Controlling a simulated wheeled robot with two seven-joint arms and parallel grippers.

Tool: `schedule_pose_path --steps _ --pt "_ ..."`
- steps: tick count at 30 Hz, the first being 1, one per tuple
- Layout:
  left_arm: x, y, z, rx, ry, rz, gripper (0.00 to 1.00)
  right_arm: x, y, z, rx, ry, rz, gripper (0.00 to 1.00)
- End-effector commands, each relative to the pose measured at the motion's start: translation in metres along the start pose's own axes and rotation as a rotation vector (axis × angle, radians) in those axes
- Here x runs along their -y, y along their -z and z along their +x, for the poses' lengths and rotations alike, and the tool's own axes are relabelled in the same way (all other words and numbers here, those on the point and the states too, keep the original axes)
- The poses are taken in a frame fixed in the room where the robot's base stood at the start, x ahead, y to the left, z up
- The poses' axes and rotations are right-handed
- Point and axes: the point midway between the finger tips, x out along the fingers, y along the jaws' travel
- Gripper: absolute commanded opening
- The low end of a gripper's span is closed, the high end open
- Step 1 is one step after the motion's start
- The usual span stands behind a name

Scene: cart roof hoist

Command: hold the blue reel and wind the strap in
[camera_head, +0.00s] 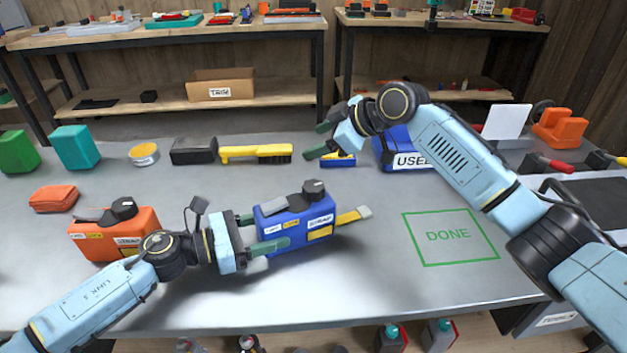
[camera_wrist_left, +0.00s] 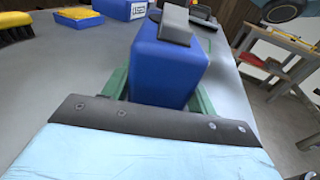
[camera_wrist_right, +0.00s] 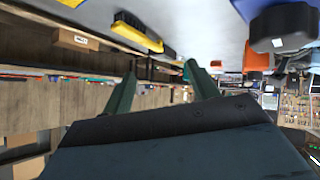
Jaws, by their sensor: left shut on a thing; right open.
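The blue reel (camera_head: 291,232) stands on the grey table with a dark knob on top. Its yellow strap (camera_head: 347,217) sticks out to the right and ends in a grey tip. My left gripper (camera_head: 258,233) is shut on the reel's left end. The reel's blue body also fills the space between the fingers in the left wrist view (camera_wrist_left: 168,75). My right gripper (camera_head: 318,140) is open and empty, raised above the table behind the reel. In the right wrist view its green fingers (camera_wrist_right: 157,85) are spread, with the blue reel (camera_wrist_right: 250,10) at the upper right.
An orange reel (camera_head: 115,235) stands left of the blue one. A yellow brush (camera_head: 255,153), a black block (camera_head: 194,151) and a blue bin marked USED (camera_head: 393,152) stand behind. The green DONE square (camera_head: 450,237) at the right is empty.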

Motion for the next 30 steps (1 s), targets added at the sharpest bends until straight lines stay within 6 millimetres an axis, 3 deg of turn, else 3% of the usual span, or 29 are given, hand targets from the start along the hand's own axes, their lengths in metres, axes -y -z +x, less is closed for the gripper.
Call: schedule_pose_path --steps 1,6,15,22,30 --pt "0.0 0.001 0.0 -0.001 -0.001 -0.001 0.36 0.011 0.017 0.001 0.056 0.062 -0.069 0.59" --pt "0.0 0.001 0.0 -0.001 -0.001 -0.001 0.36 0.047 0.047 -0.011 0.284 0.268 -0.286 0.59" --pt "0.0 0.001 0.0 -0.001 -0.001 -0.001 0.36 0.073 0.071 -0.066 0.655 0.5 -0.545 0.59" --pt "0.0 0.001 0.0 -0.001 -0.001 -0.001 0.36 0.076 0.073 -0.084 0.761 0.556 -0.593 0.59" --pt "0.0 0.001 0.0 -0.001 -0.001 -0.001 0.36 0.087 0.04 -0.06 0.765 0.561 -0.593 0.59"
